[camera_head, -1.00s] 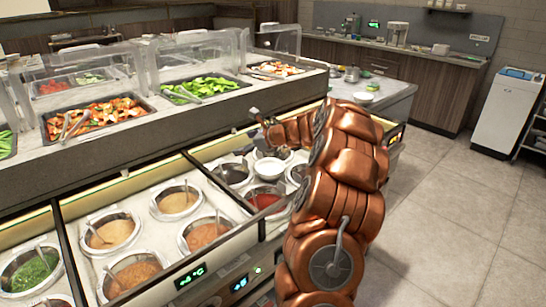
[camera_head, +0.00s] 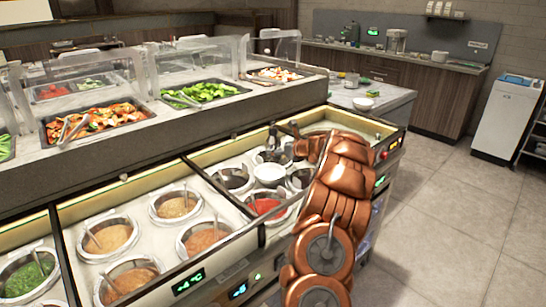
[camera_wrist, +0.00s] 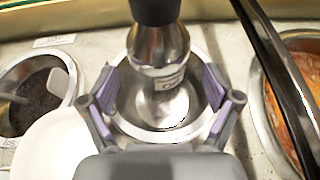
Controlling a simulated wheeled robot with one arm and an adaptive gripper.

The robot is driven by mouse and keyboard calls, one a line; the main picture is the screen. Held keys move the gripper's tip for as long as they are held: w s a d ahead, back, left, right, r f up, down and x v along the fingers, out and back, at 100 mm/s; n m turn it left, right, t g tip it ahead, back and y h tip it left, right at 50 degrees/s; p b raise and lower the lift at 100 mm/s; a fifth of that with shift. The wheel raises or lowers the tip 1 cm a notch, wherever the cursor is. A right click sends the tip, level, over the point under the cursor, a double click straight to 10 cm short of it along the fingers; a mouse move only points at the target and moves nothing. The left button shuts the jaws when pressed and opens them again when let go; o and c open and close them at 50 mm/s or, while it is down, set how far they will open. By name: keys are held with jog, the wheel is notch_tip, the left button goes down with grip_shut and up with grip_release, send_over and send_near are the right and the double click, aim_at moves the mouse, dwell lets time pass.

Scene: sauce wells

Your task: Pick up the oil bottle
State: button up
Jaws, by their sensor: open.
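Gaps show between the pads and the bottle, and nothing is held. In the head view the dark-topped bottle (camera_head: 272,138) stands at the back of the sauce wells, and my gripper is mostly hidden by my copper arm.
A white bowl (camera_head: 270,173) sits close to the bottle, low left in the wrist view (camera_wrist: 55,145). A dark sauce well (camera_wrist: 36,98) is at left and a red one (camera_wrist: 300,70) at right. A dark bar (camera_wrist: 275,60) crosses the right side. Food trays (camera_head: 95,121) line the raised shelf.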

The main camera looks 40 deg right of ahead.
aim_at(277, 148)
jog(key=shift+x, duration=1.8)
jog(key=c, duration=1.4)
jog(key=shift+c, duration=0.2)
jog(key=shift+r, duration=0.1)
